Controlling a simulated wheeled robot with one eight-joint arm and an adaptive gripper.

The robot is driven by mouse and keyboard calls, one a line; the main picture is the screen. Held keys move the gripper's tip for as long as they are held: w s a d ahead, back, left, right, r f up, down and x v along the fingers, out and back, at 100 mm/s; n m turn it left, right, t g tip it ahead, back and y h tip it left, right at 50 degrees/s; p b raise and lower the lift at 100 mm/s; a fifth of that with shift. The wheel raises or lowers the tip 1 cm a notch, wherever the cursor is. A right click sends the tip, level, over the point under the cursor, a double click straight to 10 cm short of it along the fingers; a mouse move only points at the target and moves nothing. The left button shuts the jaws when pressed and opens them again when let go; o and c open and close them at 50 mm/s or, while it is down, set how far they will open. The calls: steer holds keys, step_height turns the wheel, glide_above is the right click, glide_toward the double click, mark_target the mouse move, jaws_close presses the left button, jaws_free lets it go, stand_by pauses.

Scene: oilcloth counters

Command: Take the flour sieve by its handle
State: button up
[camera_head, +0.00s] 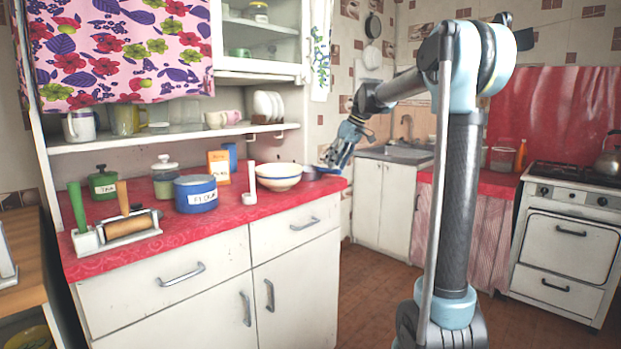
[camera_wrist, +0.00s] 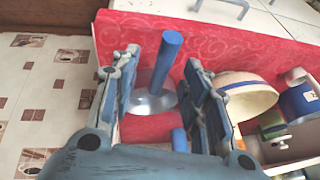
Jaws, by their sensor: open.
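The flour sieve shows in the wrist view as a blue rod-like handle (camera_wrist: 168,58) with a shiny grey round part (camera_wrist: 150,102) at its lower end. It is at the edge of the red-covered counter. My gripper (camera_wrist: 161,60) is open, with one finger on each side of the handle. I see no clear contact between fingers and handle. In the head view my gripper (camera_head: 335,158) is at the right end of the counter and largely hides the sieve.
A cream bowl with a blue rim (camera_head: 279,176) stands close to my gripper. A shelf (camera_head: 170,138) overhangs the counter's back. Floor lies right of the counter.

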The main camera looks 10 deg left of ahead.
mark_target(330, 171)
steer(key=shift+a+x, duration=0.2)
steer(key=shift+x, duration=2.35)
steer(key=shift+r, duration=0.1)
jaws_close()
